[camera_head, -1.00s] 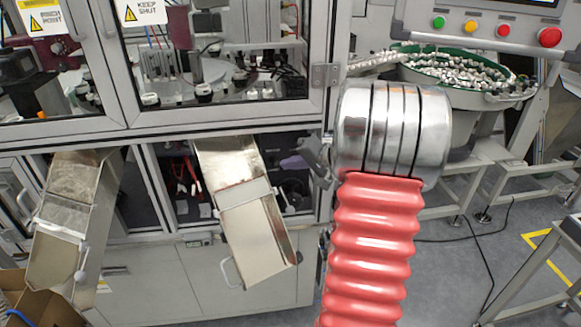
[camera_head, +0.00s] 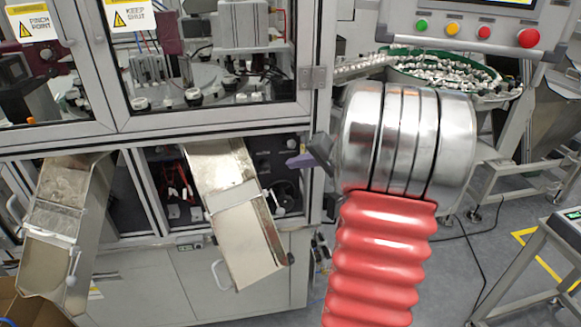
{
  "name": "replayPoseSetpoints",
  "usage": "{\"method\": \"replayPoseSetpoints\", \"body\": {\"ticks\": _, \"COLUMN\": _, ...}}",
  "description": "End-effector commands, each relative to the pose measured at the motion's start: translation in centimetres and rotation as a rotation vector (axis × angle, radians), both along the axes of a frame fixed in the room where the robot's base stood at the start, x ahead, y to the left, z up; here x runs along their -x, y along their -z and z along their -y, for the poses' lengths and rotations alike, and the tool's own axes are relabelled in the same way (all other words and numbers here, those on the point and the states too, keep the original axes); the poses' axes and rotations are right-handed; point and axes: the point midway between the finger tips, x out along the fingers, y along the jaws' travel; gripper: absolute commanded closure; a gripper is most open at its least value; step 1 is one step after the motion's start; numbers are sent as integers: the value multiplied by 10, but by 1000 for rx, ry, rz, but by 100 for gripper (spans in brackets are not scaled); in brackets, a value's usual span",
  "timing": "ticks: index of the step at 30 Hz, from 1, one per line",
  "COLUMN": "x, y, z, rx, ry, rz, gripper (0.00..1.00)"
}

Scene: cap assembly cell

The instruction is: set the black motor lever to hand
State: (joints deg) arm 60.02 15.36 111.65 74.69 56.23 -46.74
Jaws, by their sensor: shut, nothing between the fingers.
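I cannot clearly make out the black motor lever. Inside the dark opening under the machine, right of the middle chute, there is a dark panel (camera_head: 270,160) with small black knobs (camera_head: 291,144); which one is the lever I cannot tell. My gripper (camera_head: 308,160) shows only in part, at the left of my thick silver wrist, in front of the machine's corner post. It is a dark jaw with a purplish piece at its tip, pointing left towards the opening. It is shut and empty. My wrist and red sleeve hide what lies behind them.
A metal chute (camera_head: 236,215) slopes out of the opening left of my gripper; another chute (camera_head: 65,215) is further left. The corner post (camera_head: 316,100) stands close to my gripper. A bowl of parts (camera_head: 450,75) and a button panel (camera_head: 475,28) are at the upper right.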

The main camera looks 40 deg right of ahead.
Motion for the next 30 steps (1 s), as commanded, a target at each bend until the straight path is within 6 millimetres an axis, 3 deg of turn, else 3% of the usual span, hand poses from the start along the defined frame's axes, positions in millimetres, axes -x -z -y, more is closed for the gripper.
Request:
{"method": "replayPoseSetpoints", "body": {"ticks": 7, "x": 12, "y": -11, "z": 2, "rx": 0, "ry": -4, "rz": 0, "gripper": 100}}
{"method": "replayPoseSetpoints", "body": {"ticks": 20, "x": 11, "y": -13, "z": -3, "rx": 2, "ry": -13, "rz": -5, "gripper": 100}}
{"method": "replayPoseSetpoints", "body": {"ticks": 23, "x": 7, "y": -15, "z": -20, "rx": 9, "ry": -43, "rz": -22, "gripper": 100}}
{"method": "replayPoseSetpoints", "body": {"ticks": 26, "x": 3, "y": -20, "z": -51, "rx": 25, "ry": -96, "rz": -54, "gripper": 100}}
{"method": "replayPoseSetpoints", "body": {"ticks": 30, "x": 0, "y": -26, "z": -112, "rx": 64, "ry": -202, "rz": -123, "gripper": 100}}
